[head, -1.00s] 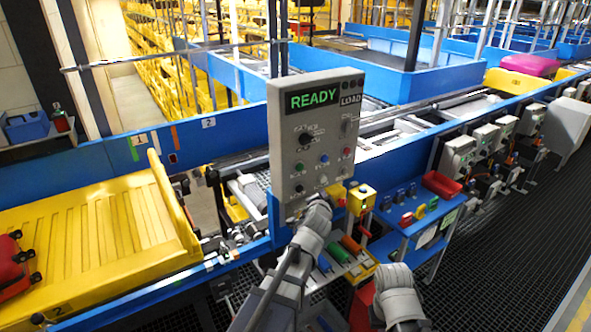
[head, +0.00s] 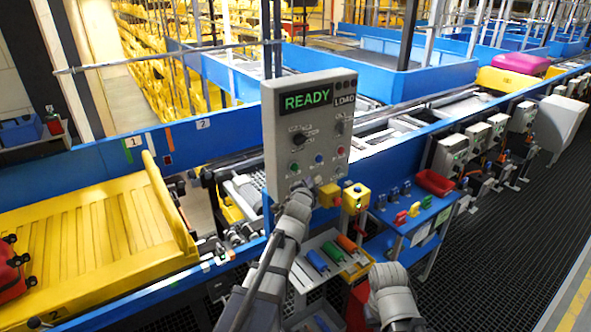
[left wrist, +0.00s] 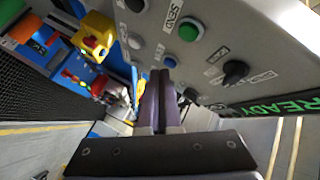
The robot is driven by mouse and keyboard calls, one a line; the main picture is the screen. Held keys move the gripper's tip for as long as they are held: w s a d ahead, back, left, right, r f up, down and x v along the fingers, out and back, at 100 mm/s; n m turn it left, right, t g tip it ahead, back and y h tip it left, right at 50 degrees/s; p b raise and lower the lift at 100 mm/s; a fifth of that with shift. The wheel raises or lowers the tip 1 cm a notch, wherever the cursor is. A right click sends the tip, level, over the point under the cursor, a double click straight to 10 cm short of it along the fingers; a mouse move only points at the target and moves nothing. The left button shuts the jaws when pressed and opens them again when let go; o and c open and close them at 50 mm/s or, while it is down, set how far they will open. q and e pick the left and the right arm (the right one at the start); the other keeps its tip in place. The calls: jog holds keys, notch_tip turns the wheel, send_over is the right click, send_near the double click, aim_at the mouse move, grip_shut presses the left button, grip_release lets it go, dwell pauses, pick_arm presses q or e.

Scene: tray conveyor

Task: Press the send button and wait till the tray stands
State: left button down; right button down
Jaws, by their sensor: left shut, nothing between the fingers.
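The grey control panel (head: 309,130) stands in the middle of the head view with a lit green READY display (head: 306,99). In the left wrist view the green button (left wrist: 189,30) sits beside a SEND label, and a blue button (left wrist: 169,62) is close to the fingertips. My left gripper (left wrist: 160,76) is shut and empty in front of the panel, apart from the green button. In the head view its front end (head: 298,197) is at the panel's lower part. The yellow tray (head: 85,225) is on the conveyor at left. My right gripper is not visible; only my right arm shows.
A red wheeled case (head: 12,272) lies on the tray at the left edge. A yellow box with a button (head: 355,198) is right of the panel. A blue stand (head: 415,222) and a tray of coloured rolls (head: 325,262) are nearby.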

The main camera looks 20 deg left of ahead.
aim_at(298, 169)
pick_arm(q)
jog(key=shift+w+a, duration=0.75)
jog(key=shift+a, duration=0.2)
jog(key=shift+w+a, duration=0.75)
jog(key=shift+a, duration=0.2)
dwell(0.8)
jog(key=shift+w+a, duration=0.25)
jog(key=shift+a, duration=0.05)
jog(key=shift+w+a, duration=0.3)
jog(key=shift+a, duration=0.15)
dwell(0.8)
jog(key=shift+s+d, duration=0.6)
jog(key=shift+d, duration=0.15)
